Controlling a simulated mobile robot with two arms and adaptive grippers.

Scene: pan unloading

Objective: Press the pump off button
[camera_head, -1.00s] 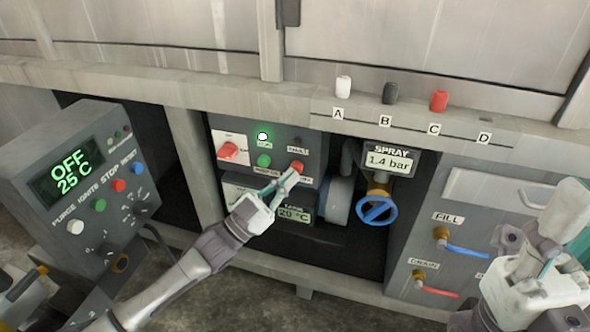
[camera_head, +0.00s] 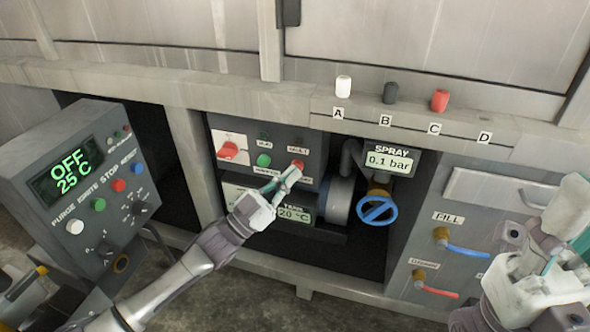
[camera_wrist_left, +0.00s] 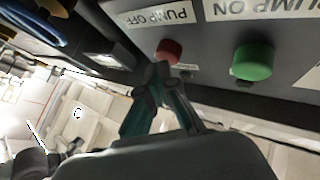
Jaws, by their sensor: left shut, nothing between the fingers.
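The red pump off button (camera_head: 298,165) is on the dark pump panel (camera_head: 283,143) in the head view. In the left wrist view the red button (camera_wrist_left: 169,51) sits by the PUMP OFF label. My left gripper (camera_head: 288,178) is shut and empty, with its tips right at the red button; whether they touch it I cannot tell. The green pump on button (camera_head: 264,160) is left of it in the head view and also shows in the left wrist view (camera_wrist_left: 252,62). The run lamp (camera_head: 265,135) is dark. My right gripper (camera_head: 548,262) is at the lower right, its fingers unclear.
A red rotary switch (camera_head: 228,150) is left of the buttons. The spray display (camera_head: 389,161) reads 0.1 bar, above a blue valve wheel (camera_head: 377,210). A control box (camera_head: 80,190) stands at left. Three caps, including a red one (camera_head: 439,100), stand on the ledge.

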